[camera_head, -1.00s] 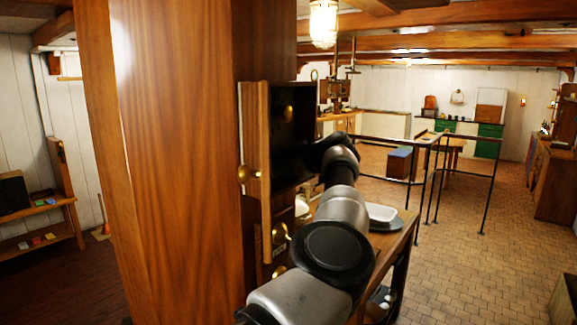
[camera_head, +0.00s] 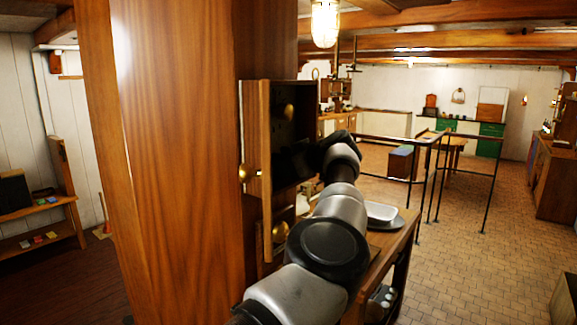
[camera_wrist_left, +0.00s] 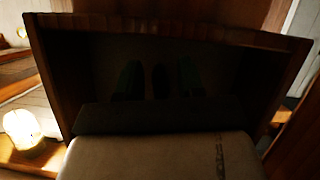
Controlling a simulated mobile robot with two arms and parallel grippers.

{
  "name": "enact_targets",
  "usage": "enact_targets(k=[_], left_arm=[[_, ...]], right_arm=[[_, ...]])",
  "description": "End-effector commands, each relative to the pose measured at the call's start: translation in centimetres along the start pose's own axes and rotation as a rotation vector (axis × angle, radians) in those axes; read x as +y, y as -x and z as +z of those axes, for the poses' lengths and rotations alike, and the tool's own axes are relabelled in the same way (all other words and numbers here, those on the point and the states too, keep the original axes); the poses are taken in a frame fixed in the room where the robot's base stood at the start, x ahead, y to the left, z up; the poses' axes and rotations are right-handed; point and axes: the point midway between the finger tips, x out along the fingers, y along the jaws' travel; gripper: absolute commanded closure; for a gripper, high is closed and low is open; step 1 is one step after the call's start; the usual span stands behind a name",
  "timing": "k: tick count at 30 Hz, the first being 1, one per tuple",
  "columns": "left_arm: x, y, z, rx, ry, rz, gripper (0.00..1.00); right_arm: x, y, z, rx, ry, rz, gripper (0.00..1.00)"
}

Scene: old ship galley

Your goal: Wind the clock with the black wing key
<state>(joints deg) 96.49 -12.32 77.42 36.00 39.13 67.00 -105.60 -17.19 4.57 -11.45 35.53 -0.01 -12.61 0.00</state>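My left arm reaches from the bottom of the head view to an open, dark wooden compartment (camera_head: 262,185) on the tall wooden post. In the head view the hand is lost in the dark there. In the left wrist view my left gripper (camera_wrist_left: 160,82) is inside a dark wooden box (camera_wrist_left: 170,22). Its two fingers look spread apart. A dark narrow shape (camera_wrist_left: 161,80) shows between them, with gaps on both sides; it is too dark to tell what it is. I cannot make out the black wing key or a clock. My right gripper is not in view.
The wide wooden post (camera_head: 180,160) fills the left-centre. A brass knob (camera_head: 245,173) sticks out from the compartment's edge. A wooden table with a white dish (camera_head: 381,212) stands behind my arm. Black railings (camera_head: 430,180) stand beyond; the tiled floor (camera_head: 480,260) at right is open.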

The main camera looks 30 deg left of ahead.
Motion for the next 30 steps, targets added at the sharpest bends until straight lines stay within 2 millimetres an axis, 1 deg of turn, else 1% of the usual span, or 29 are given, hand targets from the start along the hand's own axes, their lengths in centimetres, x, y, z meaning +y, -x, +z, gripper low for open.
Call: enact_targets(k=[5, 8, 11, 16, 21, 25, 30], left_arm=[[0.0, 0.1, 0.0, 0.001, 0.001, 0.001, 0.62], [0.1, 0.8, 0.1, 0.001, 0.001, 0.003, 0.62], [0.0, 2.2, 0.3, 0.002, 0.001, 0.005, 0.62], [0.0, 5.7, 0.4, 0.002, 0.002, 0.005, 0.62], [0.0, 8.8, 0.2, 0.001, 0.001, 0.004, 0.62], [0.1, 10.2, 0.1, 0.001, 0.001, 0.002, 0.62], [0.0, 10.8, 0.0, 0.0, 0.0, 0.0, 0.62]], right_arm=[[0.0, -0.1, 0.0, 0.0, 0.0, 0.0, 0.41], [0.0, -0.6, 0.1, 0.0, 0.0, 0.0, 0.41], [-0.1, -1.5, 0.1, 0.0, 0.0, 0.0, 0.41], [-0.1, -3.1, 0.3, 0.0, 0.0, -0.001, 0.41], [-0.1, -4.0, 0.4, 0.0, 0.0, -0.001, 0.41], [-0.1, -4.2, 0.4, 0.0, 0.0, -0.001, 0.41], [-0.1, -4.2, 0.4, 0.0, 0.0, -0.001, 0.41]])
